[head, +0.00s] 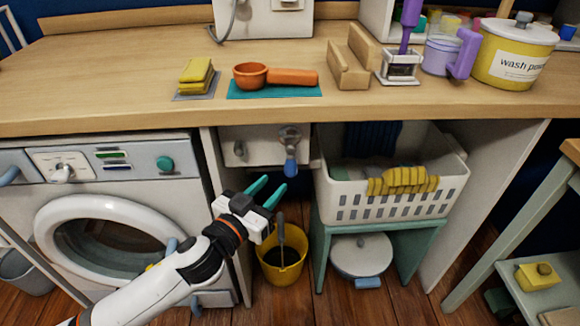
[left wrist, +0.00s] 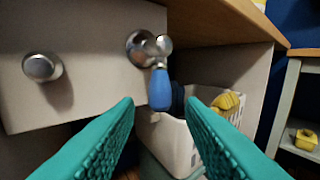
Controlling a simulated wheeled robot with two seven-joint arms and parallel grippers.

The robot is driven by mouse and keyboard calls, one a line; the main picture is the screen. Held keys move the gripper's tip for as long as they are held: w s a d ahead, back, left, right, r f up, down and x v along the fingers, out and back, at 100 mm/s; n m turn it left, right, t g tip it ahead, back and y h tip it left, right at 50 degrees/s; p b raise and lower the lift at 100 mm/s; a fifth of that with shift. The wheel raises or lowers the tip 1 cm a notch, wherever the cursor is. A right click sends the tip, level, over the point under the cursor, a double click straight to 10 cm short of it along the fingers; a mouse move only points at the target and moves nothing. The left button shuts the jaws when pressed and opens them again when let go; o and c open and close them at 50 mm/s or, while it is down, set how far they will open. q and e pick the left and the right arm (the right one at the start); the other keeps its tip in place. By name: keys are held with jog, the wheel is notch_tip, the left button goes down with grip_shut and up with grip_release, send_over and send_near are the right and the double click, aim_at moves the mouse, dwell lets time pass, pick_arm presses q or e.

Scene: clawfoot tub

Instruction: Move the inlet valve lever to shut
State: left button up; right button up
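The inlet valve lever (head: 290,165) has a blue grip hanging down from a round metal valve body (head: 290,136) under the counter. In the left wrist view the blue lever (left wrist: 161,90) hangs below its metal body (left wrist: 148,48), beyond and between the two fingertips. My left gripper (head: 270,187) has teal fingers spread apart, below and left of the lever in the head view. It is open, empty and apart from the lever; its fingers also show in the left wrist view (left wrist: 160,103). My right gripper is not in view.
A white panel with a metal knob (left wrist: 42,67) is left of the valve. A white laundry basket (head: 390,195) stands on a green stool just right of it. A yellow bucket (head: 282,270) stands below. The washing machine (head: 110,215) is at left; the counter (head: 130,75) overhangs.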

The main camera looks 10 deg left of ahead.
aim_at(287, 171)
pick_arm(q)
jog(key=x, duration=0.8)
jog(key=shift+w+d, duration=0.1)
jog(key=shift+w, duration=0.1)
jog(key=shift+f, duration=0.1)
grip_shut()
